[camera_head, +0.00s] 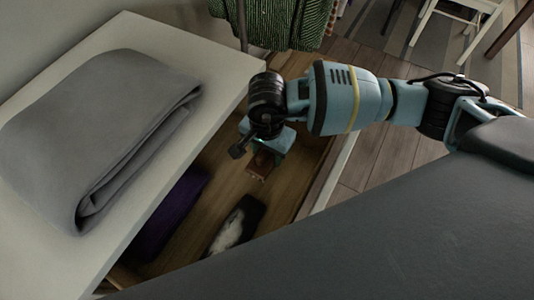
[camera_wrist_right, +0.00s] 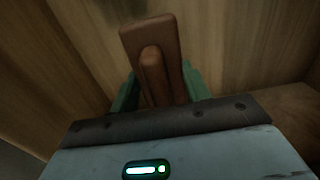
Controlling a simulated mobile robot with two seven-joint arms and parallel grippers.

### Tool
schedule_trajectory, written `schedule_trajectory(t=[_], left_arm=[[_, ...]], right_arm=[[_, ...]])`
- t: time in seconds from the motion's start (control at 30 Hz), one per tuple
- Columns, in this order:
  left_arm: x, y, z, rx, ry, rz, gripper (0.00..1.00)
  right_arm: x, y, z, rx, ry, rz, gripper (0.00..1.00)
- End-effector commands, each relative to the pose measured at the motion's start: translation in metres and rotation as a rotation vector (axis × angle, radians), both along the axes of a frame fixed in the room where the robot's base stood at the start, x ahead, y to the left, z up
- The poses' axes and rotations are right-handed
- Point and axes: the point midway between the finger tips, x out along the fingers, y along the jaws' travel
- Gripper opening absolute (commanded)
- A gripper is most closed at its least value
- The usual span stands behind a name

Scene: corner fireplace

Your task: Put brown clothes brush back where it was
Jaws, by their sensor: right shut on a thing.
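The brown clothes brush (camera_head: 262,164) is in my right gripper (camera_head: 266,152), over the wooden inside of an open drawer (camera_head: 232,165). In the right wrist view the brush (camera_wrist_right: 140,38) sticks out from between the green fingers of the right gripper (camera_wrist_right: 158,90), which are shut on it. The fingers and wrist hide part of the brush. I cannot tell whether the brush touches the drawer floor. My left gripper is not in view.
A purple folded thing (camera_head: 172,212) and a black and white item (camera_head: 236,226) lie in the drawer. A folded grey cloth (camera_head: 95,125) rests on the white top (camera_head: 150,40) at left. A green knitted cloth (camera_head: 275,22) hangs behind. The drawer floor around the gripper is bare.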

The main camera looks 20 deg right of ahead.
Motion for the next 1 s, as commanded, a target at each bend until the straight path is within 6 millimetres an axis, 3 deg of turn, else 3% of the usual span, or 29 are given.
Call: schedule_trajectory(t=[0.13, 0.53, 0.57, 0.7, 1.0], left_arm=[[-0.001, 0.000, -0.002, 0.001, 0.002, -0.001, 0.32], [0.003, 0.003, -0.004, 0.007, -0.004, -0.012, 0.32], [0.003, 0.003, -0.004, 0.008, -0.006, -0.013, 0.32], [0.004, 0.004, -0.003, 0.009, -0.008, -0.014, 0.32], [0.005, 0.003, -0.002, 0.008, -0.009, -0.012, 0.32]], right_arm=[[0.000, 0.000, -0.019, 0.000, 0.001, 0.000, 0.25], [0.000, 0.000, -0.024, 0.001, -0.001, 0.001, 0.25], [0.000, 0.000, -0.023, 0.000, 0.000, 0.000, 0.49], [0.000, 0.000, -0.023, 0.000, 0.000, 0.000, 0.68], [0.000, 0.000, -0.022, 0.001, -0.001, 0.000, 0.69]])
